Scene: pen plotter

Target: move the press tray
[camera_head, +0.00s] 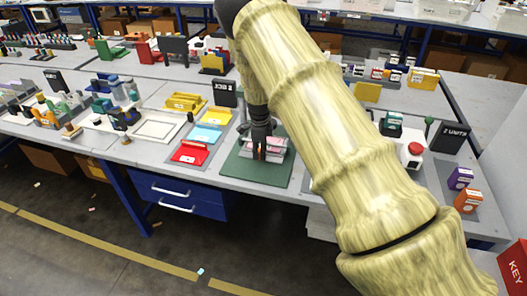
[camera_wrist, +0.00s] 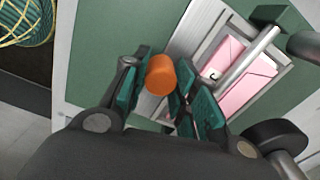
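The press tray (camera_wrist: 190,42) is a pale grey metal piece with a pink sheet or block in it, on the green press base (camera_wrist: 95,50). In the head view, the pink-and-white tray (camera_head: 274,143) sits near the back of the green base (camera_head: 243,171), partly behind my gripper. An orange round knob (camera_wrist: 160,76) sits between my gripper's fingertips (camera_wrist: 162,80), with both teal pads against its sides. My gripper (camera_head: 261,155) points down in the head view. How the knob joins the tray is hidden by the fingers.
Red (camera_head: 190,153), blue (camera_head: 204,135) and yellow (camera_head: 215,116) trays lie left of the green base. A pale metal bar (camera_wrist: 248,55) crosses above the pink sheet. A red-button device (camera_head: 414,150) stands to the right. The table's front edge is close to the base.

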